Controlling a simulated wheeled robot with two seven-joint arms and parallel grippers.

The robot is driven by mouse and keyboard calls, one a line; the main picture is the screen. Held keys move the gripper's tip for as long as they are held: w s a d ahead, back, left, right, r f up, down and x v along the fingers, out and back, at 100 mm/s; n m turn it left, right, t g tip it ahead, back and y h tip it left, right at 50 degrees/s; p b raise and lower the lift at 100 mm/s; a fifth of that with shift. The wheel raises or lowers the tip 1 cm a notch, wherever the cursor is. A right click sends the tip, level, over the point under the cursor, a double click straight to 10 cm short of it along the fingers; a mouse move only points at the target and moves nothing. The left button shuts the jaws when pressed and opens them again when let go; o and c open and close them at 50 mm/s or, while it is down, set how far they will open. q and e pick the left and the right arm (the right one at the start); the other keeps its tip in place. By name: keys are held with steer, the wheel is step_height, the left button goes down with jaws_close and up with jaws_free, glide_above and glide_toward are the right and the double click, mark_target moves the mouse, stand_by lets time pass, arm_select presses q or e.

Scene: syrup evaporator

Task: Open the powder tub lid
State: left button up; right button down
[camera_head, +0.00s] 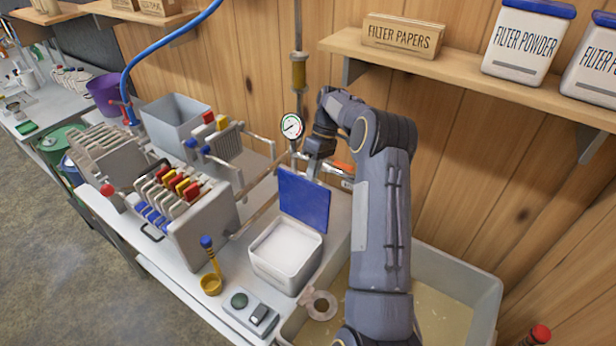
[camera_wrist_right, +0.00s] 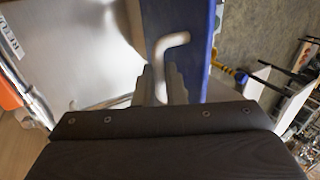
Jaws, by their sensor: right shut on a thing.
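The powder tub (camera_head: 283,262) is a white square tub on the bench, filled with white powder. Its blue lid (camera_head: 303,198) stands nearly upright at the tub's back edge, so the tub is open. My right gripper (camera_head: 316,166) is behind the lid's top edge, and its fingertips are mostly hidden in the head view. In the right wrist view my fingers (camera_wrist_right: 164,86) are close together around a pale bent handle (camera_wrist_right: 172,45) beside the lid's blue part (camera_wrist_right: 208,45). My left gripper is not in view.
A pressure gauge (camera_head: 291,126) and pipework stand close behind my right gripper. A grey basin (camera_head: 450,280) lies to the right, below my right arm. A shelf (camera_head: 450,68) is above.

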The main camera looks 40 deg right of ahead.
steer(key=shift+w+d+f+g+y, duration=0.1)
steer(key=shift+d+f+g+y, duration=0.2)
steer(key=shift+d+f+y, duration=0.55)
steer(key=shift+d, duration=0.15)
steer(key=c, duration=1.5)
jaws_free()
steer(key=shift+r, duration=0.1)
steer(key=shift+w+r, duration=0.1)
steer(key=shift+r, duration=0.1)
